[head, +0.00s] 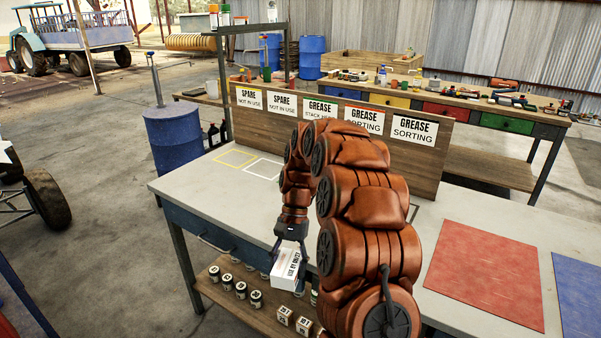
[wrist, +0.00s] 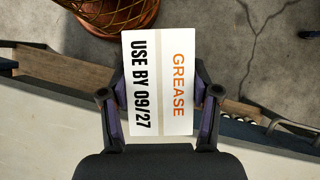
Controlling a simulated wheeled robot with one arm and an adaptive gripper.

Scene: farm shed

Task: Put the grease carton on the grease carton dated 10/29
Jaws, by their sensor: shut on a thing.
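My gripper (head: 288,247) is shut on a white grease carton (head: 286,271), held by its sides at the front edge of the workbench (head: 195,183). In the wrist view the carton (wrist: 160,60) sits between both fingers (wrist: 160,98); its top reads "GREASE" in orange and "USE BY 09/27" in black. No carton dated 10/29 can be made out. My arm hides the middle of the bench top, including the area in front of the "GREASE STACK HERE" sign (head: 320,108).
A signboard (head: 265,130) stands along the bench's back, with "SPARE" signs left and "GREASE SORTING" signs right. Yellow (head: 235,158) and white (head: 263,169) outlines mark empty bench spots. Red (head: 487,271) and blue (head: 583,288) mats lie right. Several jars (head: 241,289) stand on the lower shelf.

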